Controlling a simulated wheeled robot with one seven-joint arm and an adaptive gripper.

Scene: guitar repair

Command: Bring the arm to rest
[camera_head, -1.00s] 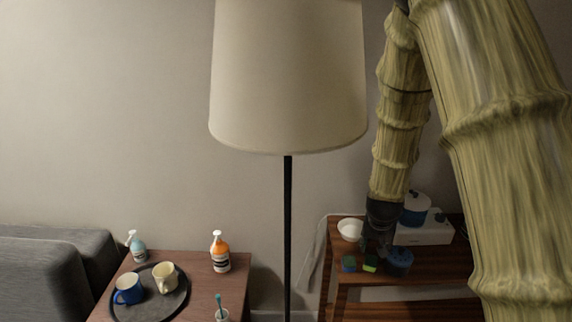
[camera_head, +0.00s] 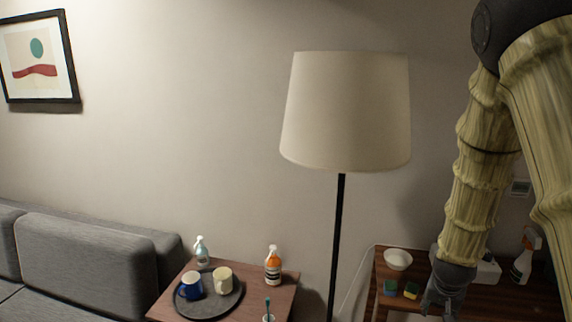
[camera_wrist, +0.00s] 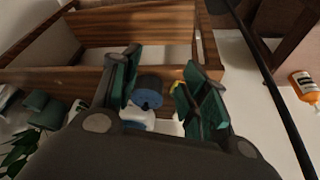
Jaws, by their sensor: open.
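My arm comes down on the right of the head view, clad in what looks like bamboo. My gripper (camera_head: 440,303) hangs at its lower end, in front of the wooden shelf unit (camera_head: 528,297). The wrist view shows my gripper (camera_wrist: 162,88) with its two green-padded fingers spread apart and nothing held between them. A dark blue round thing (camera_wrist: 148,93) shows in the gap, apparently beyond the fingers. In the head view my gripper hides part of the shelf top.
A floor lamp (camera_head: 346,115) stands left of my arm. A side table (camera_head: 285,297) holds a tray (camera_head: 215,307) with two mugs, and bottles.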

